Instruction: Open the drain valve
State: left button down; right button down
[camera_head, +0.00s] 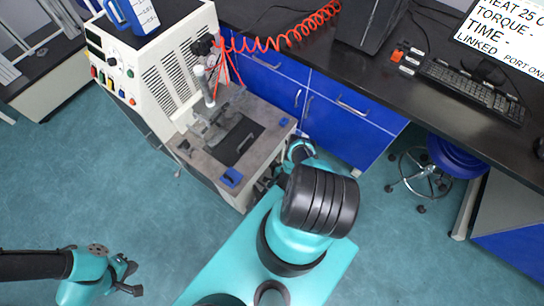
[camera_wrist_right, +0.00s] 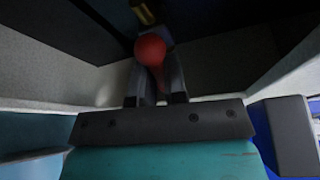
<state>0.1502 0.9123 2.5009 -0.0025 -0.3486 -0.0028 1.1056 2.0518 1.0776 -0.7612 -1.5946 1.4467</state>
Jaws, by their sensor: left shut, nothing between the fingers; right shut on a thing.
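In the right wrist view a red ball-shaped knob (camera_wrist_right: 150,48) sits between the fingers of my right gripper (camera_wrist_right: 156,85), which is shut on it. A small brass-coloured fitting (camera_wrist_right: 143,13) shows just beyond the knob. The valve body and how far it is turned cannot be made out. In the head view my right arm reaches to the right side of the rheometer (camera_head: 165,75), and its fingertips and the knob are hidden there. My left gripper (camera_head: 131,279) is shut and empty, low over the floor at the bottom left.
The rheometer's front shelf (camera_head: 195,160) carries a dark plate and blue blocks. A coiled red hose (camera_head: 275,40) runs from the machine over the black bench. Blue drawers (camera_head: 345,110) stand close to my right arm. A stool (camera_head: 455,160) is at right. Floor around my left gripper is clear.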

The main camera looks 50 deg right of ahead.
jog(key=shift+d+r, duration=0.1)
dwell(0.4)
jog(key=c, duration=1.2)
grip_release()
jog(key=shift+o, duration=0.2)
jog(key=v, duration=1.7)
jog(key=shift+s+f, duration=0.25)
